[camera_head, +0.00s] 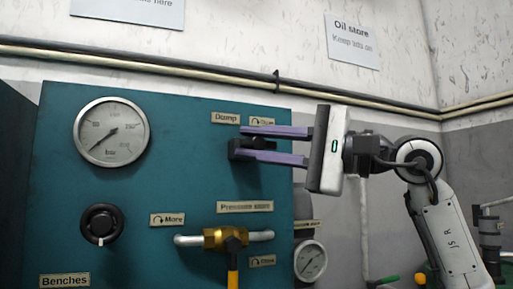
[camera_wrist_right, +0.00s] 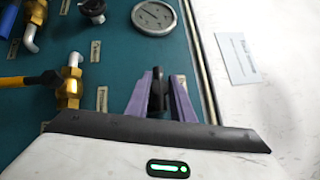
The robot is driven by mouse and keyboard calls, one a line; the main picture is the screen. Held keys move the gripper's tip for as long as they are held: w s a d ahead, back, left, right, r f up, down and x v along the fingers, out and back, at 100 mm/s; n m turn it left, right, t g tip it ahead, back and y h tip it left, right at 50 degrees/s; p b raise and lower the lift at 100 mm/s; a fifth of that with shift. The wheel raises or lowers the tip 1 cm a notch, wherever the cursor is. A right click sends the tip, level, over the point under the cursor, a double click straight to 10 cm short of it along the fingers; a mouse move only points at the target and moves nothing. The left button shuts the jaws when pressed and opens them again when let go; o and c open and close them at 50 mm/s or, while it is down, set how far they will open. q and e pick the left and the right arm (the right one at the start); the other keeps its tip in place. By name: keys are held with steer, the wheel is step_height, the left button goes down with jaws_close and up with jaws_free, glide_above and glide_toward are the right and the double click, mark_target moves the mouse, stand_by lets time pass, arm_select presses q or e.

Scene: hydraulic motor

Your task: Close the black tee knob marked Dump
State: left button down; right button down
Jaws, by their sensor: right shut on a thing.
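The black tee knob (camera_head: 240,149) sits on the teal panel (camera_head: 170,120), just below the label marked Dump (camera_head: 226,118). My right gripper (camera_head: 246,143) comes in from the right with its purple fingers above and below the knob, shut on it. In the right wrist view the knob (camera_wrist_right: 157,92) shows dark between the two fingers (camera_wrist_right: 156,95). The fingers hide part of the knob and of the small arrow label (camera_head: 262,121) beside Dump. My left gripper is in neither view.
A round pressure gauge (camera_head: 111,132) and a black round knob (camera_head: 102,224) are at the panel's left. A brass valve (camera_head: 222,239) with a yellow handle (camera_head: 233,279) stands below my gripper. A smaller gauge (camera_head: 310,260) is at the lower right.

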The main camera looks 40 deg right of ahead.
steer(key=shift+f, duration=0.15)
steer(key=shift+m, duration=0.3)
steer(key=c, duration=1.5)
jaws_free()
steer(key=shift+c, duration=0.2)
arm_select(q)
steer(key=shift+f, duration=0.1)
arm_select(e)
steer(key=shift+s+d, duration=0.35)
steer(key=shift+s, duration=0.1)
arm_select(q)
steer(key=b, duration=0.1)
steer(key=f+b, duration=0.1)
steer(key=b, duration=0.1)
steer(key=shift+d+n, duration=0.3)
arm_select(e)
steer(key=v, duration=0.9)
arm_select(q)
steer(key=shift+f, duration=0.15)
arm_select(e)
steer(key=shift+s+f, duration=0.15)
